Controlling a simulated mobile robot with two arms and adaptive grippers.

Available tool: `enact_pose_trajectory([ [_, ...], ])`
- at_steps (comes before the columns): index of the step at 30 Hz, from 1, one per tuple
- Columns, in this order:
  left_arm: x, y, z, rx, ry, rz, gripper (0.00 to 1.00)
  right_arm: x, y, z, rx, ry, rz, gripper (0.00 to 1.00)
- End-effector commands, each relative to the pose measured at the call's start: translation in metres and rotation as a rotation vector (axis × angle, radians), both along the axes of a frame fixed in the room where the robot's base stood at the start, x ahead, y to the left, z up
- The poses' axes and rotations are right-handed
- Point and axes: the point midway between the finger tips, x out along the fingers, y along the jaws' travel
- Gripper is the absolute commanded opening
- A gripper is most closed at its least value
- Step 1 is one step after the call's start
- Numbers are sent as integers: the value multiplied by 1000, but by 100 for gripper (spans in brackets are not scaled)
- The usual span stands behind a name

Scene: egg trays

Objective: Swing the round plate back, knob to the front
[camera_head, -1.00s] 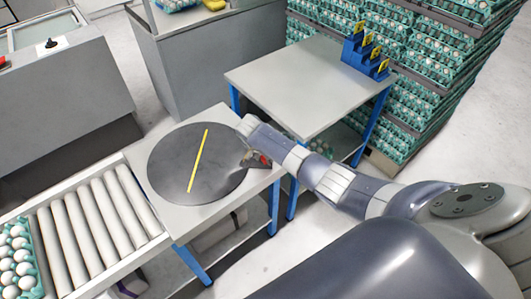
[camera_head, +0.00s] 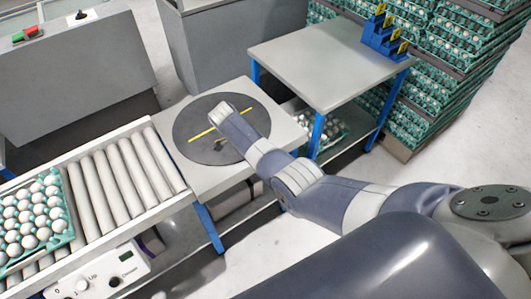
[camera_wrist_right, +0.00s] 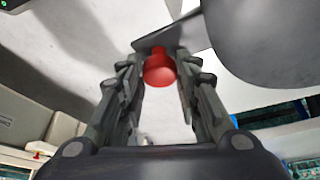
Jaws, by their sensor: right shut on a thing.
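The round dark grey plate (camera_head: 191,122) lies on a light table at the end of the roller conveyor in the head view. A yellow stripe (camera_head: 202,134) crosses it, slanting up to the right. My right arm reaches over the plate from the right and covers its right part. In the right wrist view the red knob (camera_wrist_right: 160,70) sits between the fingers of my right gripper (camera_wrist_right: 160,90), which is shut on it. The knob stands by a dark tab at the plate's edge (camera_wrist_right: 265,45). The knob is hidden in the head view. My left gripper is not in view.
The roller conveyor (camera_head: 128,172) with a teal egg tray (camera_head: 72,215) lies at the left. A grey blue-legged table (camera_head: 310,62) with a blue stepped holder (camera_head: 385,40) stands at the upper right, beside stacked egg trays (camera_head: 440,75). Grey cabinets stand behind the plate.

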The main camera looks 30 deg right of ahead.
Motion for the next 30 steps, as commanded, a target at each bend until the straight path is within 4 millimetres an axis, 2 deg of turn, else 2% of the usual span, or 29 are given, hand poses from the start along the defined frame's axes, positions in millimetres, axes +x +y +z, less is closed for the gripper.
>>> enact_pose_trajectory([
  [6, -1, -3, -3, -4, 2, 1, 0, -3, 10, -2, -1, 5, -48, 0],
  [19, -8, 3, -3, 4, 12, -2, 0, -4, 14, -2, 3, 6, -55, 0],
  [20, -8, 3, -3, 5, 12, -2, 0, -4, 14, -2, 3, 6, -55, 35],
  [22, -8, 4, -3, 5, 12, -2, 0, -4, 14, -2, 4, 6, -54, 50],
  [30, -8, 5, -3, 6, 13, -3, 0, -2, 14, -1, 2, 2, -52, 50],
])
